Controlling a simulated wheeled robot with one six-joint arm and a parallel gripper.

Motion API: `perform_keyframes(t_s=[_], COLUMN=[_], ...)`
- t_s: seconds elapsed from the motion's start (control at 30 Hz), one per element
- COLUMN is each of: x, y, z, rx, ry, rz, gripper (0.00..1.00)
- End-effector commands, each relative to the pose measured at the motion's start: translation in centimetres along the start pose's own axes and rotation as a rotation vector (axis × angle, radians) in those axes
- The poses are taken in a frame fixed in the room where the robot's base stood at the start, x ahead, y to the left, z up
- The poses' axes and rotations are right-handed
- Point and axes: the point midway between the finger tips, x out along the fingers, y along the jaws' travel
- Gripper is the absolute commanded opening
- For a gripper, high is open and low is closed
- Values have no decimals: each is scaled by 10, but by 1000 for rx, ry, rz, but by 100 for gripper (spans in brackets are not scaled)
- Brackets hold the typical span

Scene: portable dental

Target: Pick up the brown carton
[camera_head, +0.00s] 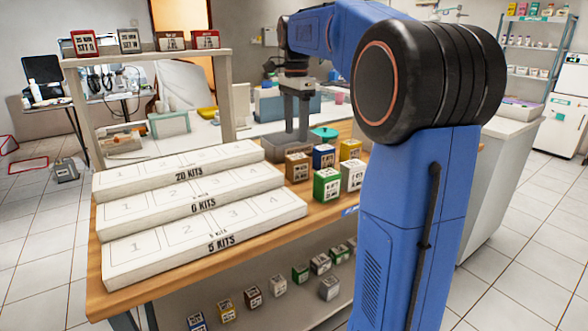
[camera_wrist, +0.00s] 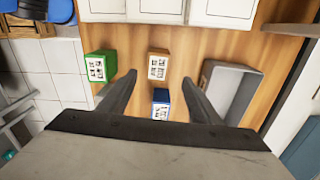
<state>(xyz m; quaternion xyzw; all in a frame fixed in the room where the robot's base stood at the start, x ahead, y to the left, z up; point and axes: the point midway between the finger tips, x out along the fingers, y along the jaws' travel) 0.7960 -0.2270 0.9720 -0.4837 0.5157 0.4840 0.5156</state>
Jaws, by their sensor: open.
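The brown carton (camera_head: 298,167) stands on the wooden table, just right of the white stepped stand. In the wrist view it is the tan carton (camera_wrist: 158,65), upper middle, with a white label on top. My gripper (camera_head: 297,135) points down above the table, behind the carton in the head view. In the wrist view its two fingers (camera_wrist: 159,80) are spread and empty, with the brown carton ahead of and between the tips, not touched. The blue carton (camera_wrist: 160,103) lies nearer, also between the fingers. The green carton (camera_wrist: 100,66) is by the left finger.
Blue (camera_head: 323,156), yellow (camera_head: 350,149), green (camera_head: 327,185) and white (camera_head: 353,175) cartons stand close by. A grey bin (camera_wrist: 252,72) is right of the fingers. The stepped stand (camera_head: 215,213) fills the table's left. A raised shelf (camera_head: 150,56) holds more cartons.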

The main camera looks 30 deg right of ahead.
Motion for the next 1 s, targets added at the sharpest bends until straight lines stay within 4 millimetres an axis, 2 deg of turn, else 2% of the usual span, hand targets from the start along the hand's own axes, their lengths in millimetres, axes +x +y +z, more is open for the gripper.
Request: perform_keyframes(t_s=[0.2, 0.4, 0.67, 1.0], x=[39, 70, 86, 128], y=[1, 1, 1, 5], z=[0, 0, 0, -2], rx=[-1, -1, -1, -1], ry=[-1, 0, 0, -1], rz=[2, 1, 0, 2], gripper=[58, 58, 58, 58])
